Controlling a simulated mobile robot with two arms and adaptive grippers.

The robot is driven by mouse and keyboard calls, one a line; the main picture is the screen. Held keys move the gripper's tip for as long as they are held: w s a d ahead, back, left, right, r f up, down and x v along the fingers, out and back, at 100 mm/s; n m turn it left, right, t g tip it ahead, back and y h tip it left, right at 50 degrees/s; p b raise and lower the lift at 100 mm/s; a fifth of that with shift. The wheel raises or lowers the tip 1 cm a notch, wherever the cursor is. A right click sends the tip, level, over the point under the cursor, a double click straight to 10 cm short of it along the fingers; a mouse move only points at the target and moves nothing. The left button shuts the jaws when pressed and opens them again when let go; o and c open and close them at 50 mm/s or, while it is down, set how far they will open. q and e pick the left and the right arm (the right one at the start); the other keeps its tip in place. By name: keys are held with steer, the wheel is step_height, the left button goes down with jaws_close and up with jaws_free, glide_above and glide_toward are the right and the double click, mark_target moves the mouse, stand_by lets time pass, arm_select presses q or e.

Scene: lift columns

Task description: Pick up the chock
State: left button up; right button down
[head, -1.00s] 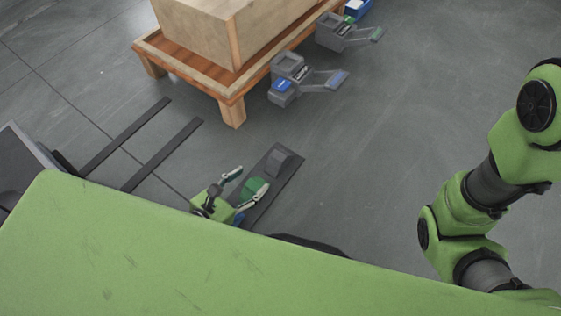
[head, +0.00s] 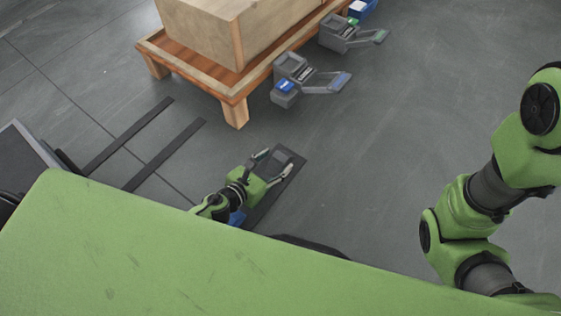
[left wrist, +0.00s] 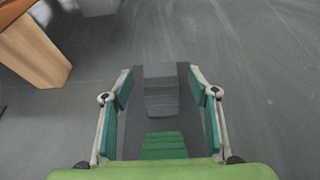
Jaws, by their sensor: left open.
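A grey stepped, wedge-like block, apparently the chock (head: 282,156), sits at the far end of a dark flat strip (head: 262,212) on the floor. In the left wrist view the grey block (left wrist: 160,88) lies straight ahead, between the fingertips. A ribbed green piece (left wrist: 163,146) lies nearer the palm; I cannot tell whether it is a separate block. My left gripper (head: 276,163) is open over the strip, one finger on each side of the grey block, with gaps visible (left wrist: 160,84). My right gripper is out of view; only its arm shows at right.
A wooden pallet table (head: 236,97) bearing a large crate (head: 205,28) stands at the back. Two grey devices with flaps (head: 290,72) (head: 337,33) stand beside it. Two dark bars (head: 165,155) lie at left. The floor at centre right is clear.

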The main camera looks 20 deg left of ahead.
arm_select(q)
steer(key=shift+w+d+f, duration=0.2)
steer(key=shift+w+f, duration=0.05)
steer(key=shift+w, duration=0.15)
steer(key=c, duration=1.4)
steer(key=shift+r, duration=0.1)
steer(key=shift+c, duration=0.2)
